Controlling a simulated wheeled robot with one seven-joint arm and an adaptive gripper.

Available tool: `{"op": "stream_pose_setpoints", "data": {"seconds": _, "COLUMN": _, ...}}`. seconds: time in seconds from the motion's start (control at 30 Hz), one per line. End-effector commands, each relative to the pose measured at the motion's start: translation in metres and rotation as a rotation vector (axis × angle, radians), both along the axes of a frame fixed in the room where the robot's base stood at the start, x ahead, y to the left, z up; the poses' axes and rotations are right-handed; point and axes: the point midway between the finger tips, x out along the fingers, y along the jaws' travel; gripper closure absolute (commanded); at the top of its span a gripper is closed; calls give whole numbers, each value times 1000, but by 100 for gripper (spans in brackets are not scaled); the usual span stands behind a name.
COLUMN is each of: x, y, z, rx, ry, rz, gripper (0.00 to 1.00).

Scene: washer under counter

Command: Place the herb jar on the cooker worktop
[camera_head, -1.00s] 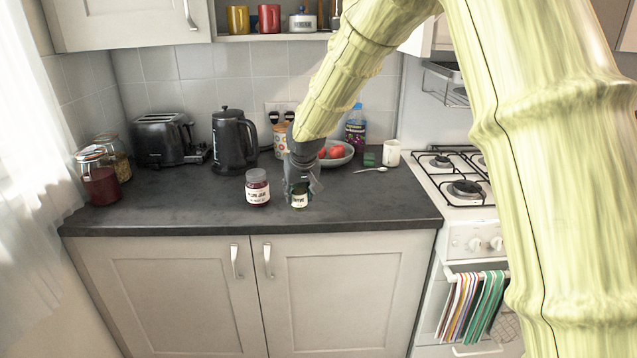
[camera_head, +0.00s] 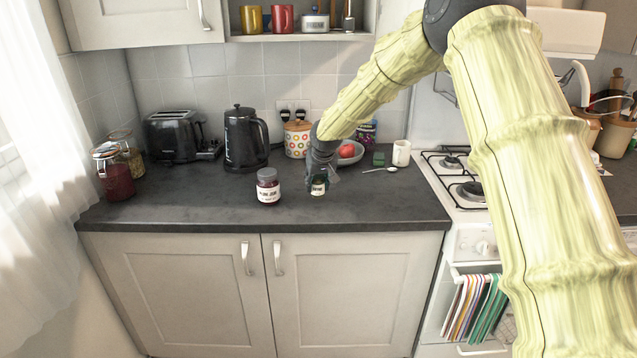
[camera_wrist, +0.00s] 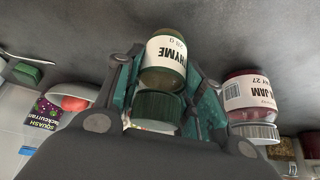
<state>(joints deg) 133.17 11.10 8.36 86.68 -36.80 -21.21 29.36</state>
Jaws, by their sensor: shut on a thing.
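The herb jar (camera_head: 318,189), a small glass jar with a white THYME label, is at the front of the dark worktop in the head view. In the wrist view the herb jar (camera_wrist: 166,62) shows its label and dark green lid between my fingers. My gripper (camera_head: 317,178) comes down from above and is shut on it; its fingers also show in the wrist view (camera_wrist: 158,100). The jar looks upright and slightly above the worktop, though the gap is hard to judge. The white cooker (camera_head: 477,244) with black pan supports stands to the right.
A plum jam jar (camera_head: 268,188) stands close to the left of my gripper. Behind are a kettle (camera_head: 243,140), a toaster (camera_head: 172,136), a patterned canister (camera_head: 297,139), a fruit bowl (camera_head: 350,153), a spoon (camera_head: 380,169) and a white mug (camera_head: 401,153). More dark worktop (camera_head: 622,190) lies right of the cooker.

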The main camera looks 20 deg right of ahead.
Motion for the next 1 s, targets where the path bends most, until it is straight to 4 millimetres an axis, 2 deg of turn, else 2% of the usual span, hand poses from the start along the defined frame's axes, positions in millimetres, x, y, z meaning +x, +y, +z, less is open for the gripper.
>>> {"op": "stream_pose_setpoints", "data": {"seconds": 0.13, "x": 0, "y": 0, "z": -13, "rx": 0, "ry": -1, "rz": 0, "gripper": 87}}
{"op": "stream_pose_setpoints", "data": {"seconds": 0.57, "x": 0, "y": 0, "z": -19, "rx": -1, "ry": -2, "rz": 1, "gripper": 87}}
{"op": "stream_pose_setpoints", "data": {"seconds": 0.6, "x": 0, "y": 0, "z": -18, "rx": -1, "ry": -2, "rz": 1, "gripper": 56}}
{"op": "stream_pose_setpoints", "data": {"seconds": 0.7, "x": 0, "y": 0, "z": -18, "rx": -1, "ry": -2, "rz": 1, "gripper": 40}}
{"op": "stream_pose_setpoints", "data": {"seconds": 1.0, "x": 0, "y": 0, "z": -18, "rx": 0, "ry": -2, "rz": 0, "gripper": 40}}
